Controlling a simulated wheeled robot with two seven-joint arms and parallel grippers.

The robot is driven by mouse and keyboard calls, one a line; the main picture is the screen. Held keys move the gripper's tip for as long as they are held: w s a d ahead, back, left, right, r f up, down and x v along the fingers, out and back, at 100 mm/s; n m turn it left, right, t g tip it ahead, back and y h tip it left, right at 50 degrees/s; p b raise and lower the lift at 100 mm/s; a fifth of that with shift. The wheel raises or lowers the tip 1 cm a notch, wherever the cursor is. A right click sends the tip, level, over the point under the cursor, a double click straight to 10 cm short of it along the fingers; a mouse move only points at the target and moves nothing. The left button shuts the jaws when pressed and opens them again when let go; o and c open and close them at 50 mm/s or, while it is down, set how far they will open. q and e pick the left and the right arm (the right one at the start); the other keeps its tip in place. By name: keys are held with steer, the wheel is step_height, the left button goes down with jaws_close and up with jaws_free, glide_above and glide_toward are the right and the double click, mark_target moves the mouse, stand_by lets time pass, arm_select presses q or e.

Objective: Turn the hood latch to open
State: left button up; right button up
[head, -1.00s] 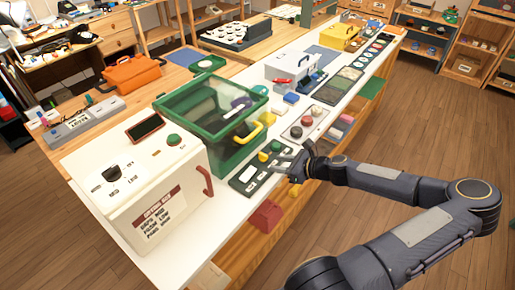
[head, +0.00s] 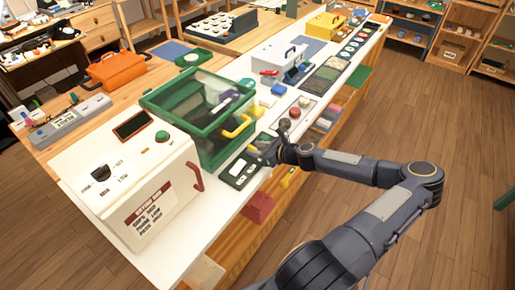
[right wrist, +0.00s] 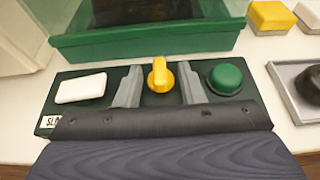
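The green-framed clear hood (head: 200,118) stands on the white bench with its yellow handle at the front; its green base shows in the right wrist view (right wrist: 150,43). In front of it lies a dark control panel (head: 238,172). In the right wrist view the panel carries a white block (right wrist: 81,87), a yellow knob (right wrist: 160,75) that looks like the latch, and a green button (right wrist: 225,78). My right gripper (right wrist: 157,88) is open, its two grey fingers on either side of the yellow knob with gaps to both. My left gripper is not in view.
A cream box (head: 135,180) with a red handle stands left of the hood. A tray with round knobs (head: 292,115) lies right of the panel. A yellow block (right wrist: 270,17) sits near the hood's right side. Open wooden floor lies in front.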

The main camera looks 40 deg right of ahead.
jaws_close()
steer(key=n+y, duration=0.1)
steer(key=n+g+y+b, duration=0.1)
steer(key=d+n+y, duration=0.1)
steer(key=shift+w+n+g+y+b, duration=0.25)
steer(key=shift+n+g+y+b, duration=0.05)
steer(key=shift+g+b, duration=0.1)
steer(key=n+g+y+b, duration=0.1)
steer(key=n+g+y, duration=0.1)
steer(key=shift+w+d+f+n+y+b, duration=0.1)
steer(key=shift+w+d+n+y+b, duration=0.05)
steer(key=shift+w+n+y+b, duration=0.2)
steer(key=n+g+b, duration=0.1)
steer(key=n+g+y+b, duration=0.1)
steer(key=n+g, duration=0.1)
steer(key=n+g+y+b, duration=0.1)
steer(key=shift+w+d+n+y+b, duration=0.1)
steer(key=shift+w+n+y+b, duration=0.15)
steer(key=shift+b, duration=0.15)
steer(key=shift+w+n+g+y+b, duration=0.15)
steer(key=shift+n+g+y+b, duration=0.25)
steer(key=shift+n+g+b, duration=1.1)
steer(key=shift+g+p, duration=0.35)
steer(key=shift+g, duration=0.05)
